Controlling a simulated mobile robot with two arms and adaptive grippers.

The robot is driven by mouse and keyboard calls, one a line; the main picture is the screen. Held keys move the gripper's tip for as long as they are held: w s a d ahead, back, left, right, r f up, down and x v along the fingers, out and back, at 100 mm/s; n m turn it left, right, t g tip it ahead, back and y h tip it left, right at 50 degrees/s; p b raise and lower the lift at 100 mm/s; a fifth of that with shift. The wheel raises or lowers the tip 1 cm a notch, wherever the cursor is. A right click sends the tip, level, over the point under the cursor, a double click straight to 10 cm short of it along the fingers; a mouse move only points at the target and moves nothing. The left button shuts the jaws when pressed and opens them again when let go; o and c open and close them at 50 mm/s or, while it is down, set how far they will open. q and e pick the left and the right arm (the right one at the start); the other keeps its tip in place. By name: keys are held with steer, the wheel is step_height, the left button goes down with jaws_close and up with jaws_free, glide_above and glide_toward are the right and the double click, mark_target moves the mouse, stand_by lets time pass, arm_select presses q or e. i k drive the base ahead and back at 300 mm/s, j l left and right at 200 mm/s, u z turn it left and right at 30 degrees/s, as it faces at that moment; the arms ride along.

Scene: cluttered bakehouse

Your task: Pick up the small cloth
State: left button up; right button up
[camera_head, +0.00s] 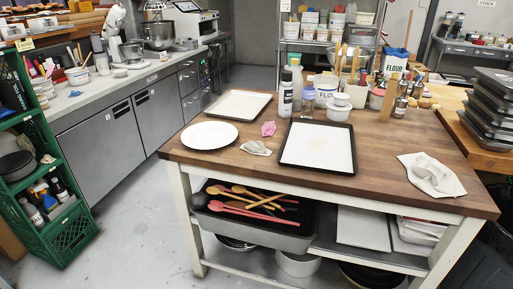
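Several cloths lie on the wooden-topped table (385,190). A small crumpled off-white cloth (257,148) lies between the round white plate (208,135) and the dark-rimmed tray with a white lining (318,148). A small pink crumpled item (268,129), perhaps also a cloth, lies just behind it. A larger white cloth (432,175), bunched in its middle, lies near the right end of the table. Nothing is touching these from above. Neither of my grippers is in view.
Another lined tray (238,106) lies at the back left of the table. The lower shelf holds a bin (255,228) of spoons. A green crate rack (60,235) stands left; open floor (140,225) lies between.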

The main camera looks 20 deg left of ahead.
mark_target(258, 147)
steer(key=z, duration=1)
steer(key=u, duration=1.55)
